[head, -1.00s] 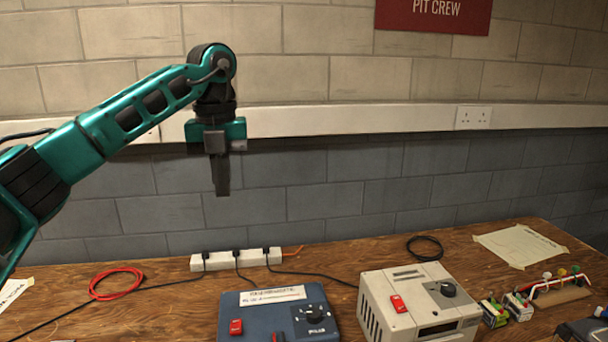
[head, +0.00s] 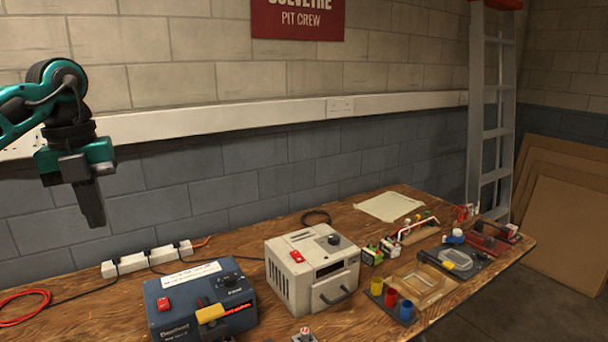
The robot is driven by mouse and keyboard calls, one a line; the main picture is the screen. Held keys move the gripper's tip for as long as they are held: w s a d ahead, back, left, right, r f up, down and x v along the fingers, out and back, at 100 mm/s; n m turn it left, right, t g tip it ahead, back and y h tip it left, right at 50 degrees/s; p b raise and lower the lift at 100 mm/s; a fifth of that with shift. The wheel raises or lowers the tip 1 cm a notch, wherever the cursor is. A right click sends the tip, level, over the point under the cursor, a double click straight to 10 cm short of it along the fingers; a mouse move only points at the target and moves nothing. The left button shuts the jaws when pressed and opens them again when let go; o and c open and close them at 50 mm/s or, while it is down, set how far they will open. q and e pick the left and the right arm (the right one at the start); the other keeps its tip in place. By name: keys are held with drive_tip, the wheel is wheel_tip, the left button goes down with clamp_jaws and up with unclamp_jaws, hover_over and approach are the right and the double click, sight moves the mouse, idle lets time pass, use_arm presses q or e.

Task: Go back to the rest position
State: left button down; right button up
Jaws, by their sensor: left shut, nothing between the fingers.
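My left gripper (head: 92,205) hangs at the upper left of the head view, pointing down. It is shut and empty, in the air in front of the wall and above the workbench (head: 230,255). Its arm comes in from the left edge. My right gripper is not in view.
A blue charger box (head: 180,310), a beige box (head: 285,270) and a white power strip (head: 145,262) stand on the bench. Coloured cups (head: 391,298), a wooden tray (head: 432,292) and other small parts lie right. A ladder (head: 492,110) and brown boards (head: 565,225) stand beyond.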

use_arm(q)
drive_tip(key=w+d+f+m+h, duration=0.1)
drive_tip(key=d+f+m+h, duration=0.25)
drive_tip(key=d+f, duration=0.7)
drive_tip(key=s+d+f+n+t+h, duration=0.1)
drive_tip(key=s+d+n+h, duration=0.15)
drive_tip(key=d+h, duration=0.65)
drive_tip(key=s+d+f+n+t+h, duration=0.15)
drive_tip(key=s+d+h, duration=0.25)
drive_tip(key=d+h, duration=0.55)
drive_tip(key=a+f+n+t+y, duration=0.6)
drive_tip(key=f+n+t+y, duration=0.65)
drive_tip(key=n, duration=0.75)
drive_tip(key=s+a+f+n+g+y, duration=0.2)
drive_tip(key=s+a+f+n+y, duration=0.1)
drive_tip(key=s+f, duration=0.4)
drive_tip(key=s+a+f+n+g+y, duration=0.2)
drive_tip(key=s+a+f+n+y, duration=0.2)
drive_tip(key=s+f, duration=0.3)
drive_tip(key=shift+a+f+y, duration=0.55)
drive_tip(key=shift+a+f, duration=0.05)
drive_tip(key=shift+a, duration=0.05)
